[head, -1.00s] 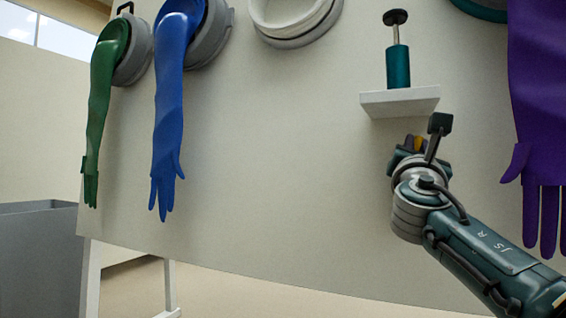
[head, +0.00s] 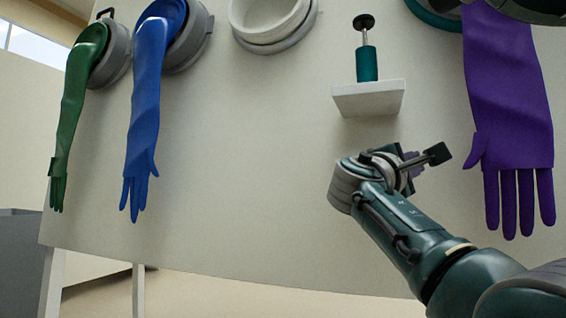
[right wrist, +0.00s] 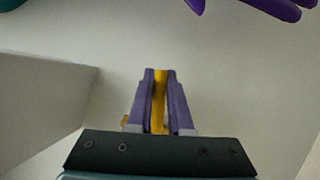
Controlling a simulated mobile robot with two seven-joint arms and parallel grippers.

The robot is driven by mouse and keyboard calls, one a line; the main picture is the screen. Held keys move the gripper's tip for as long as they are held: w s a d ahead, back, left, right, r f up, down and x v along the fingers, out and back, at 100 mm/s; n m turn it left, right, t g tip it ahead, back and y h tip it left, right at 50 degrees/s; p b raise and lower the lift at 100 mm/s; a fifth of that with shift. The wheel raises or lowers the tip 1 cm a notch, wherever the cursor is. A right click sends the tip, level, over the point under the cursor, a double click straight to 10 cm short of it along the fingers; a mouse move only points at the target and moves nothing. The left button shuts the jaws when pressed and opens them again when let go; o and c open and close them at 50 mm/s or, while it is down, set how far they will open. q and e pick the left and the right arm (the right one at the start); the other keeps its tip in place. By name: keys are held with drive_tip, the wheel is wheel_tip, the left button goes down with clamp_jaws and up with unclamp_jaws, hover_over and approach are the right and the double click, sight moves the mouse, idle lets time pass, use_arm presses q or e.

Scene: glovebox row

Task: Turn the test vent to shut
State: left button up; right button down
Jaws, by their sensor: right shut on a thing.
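My right gripper (head: 410,163) is in front of the pale panel, below and right of the small white shelf, with its wrist turned to the right. In the right wrist view its purple fingers (right wrist: 159,98) are closed on both sides of a narrow yellow piece (right wrist: 159,78), apparently the handle of the test vent. A bit of yellow also shows left of the fingers at their base. The vent's body and its mark cannot be made out, and the wrist hides the yellow piece in the head view. My left gripper is not in view.
The white shelf (head: 370,101) carries a teal cylinder (head: 367,64) with a black knob. A purple glove (head: 508,110) hangs close on the right. Blue (head: 146,100) and green (head: 78,105) gloves hang at the left. The panel (head: 240,150) between is clear.

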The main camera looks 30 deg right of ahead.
drive_tip(key=shift+s+f+m+g+y, duration=0.1)
drive_tip(key=shift+f+m+g+y, duration=0.15)
drive_tip(key=shift+f+m+g, duration=0.5)
drive_tip(key=shift+s+f+m+g+y, duration=0.1)
drive_tip(key=shift+f+m+y, duration=0.2)
drive_tip(key=shift+m, duration=0.85)
drive_tip(key=shift+f, duration=0.1)
drive_tip(key=c, duration=0.8)
unclamp_jaws()
drive_tip(key=shift+c, duration=0.2)
drive_tip(key=p+v, duration=0.4)
drive_tip(key=v, duration=0.6)
drive_tip(key=shift+p, duration=0.35)
drive_tip(key=shift+d, duration=0.1)
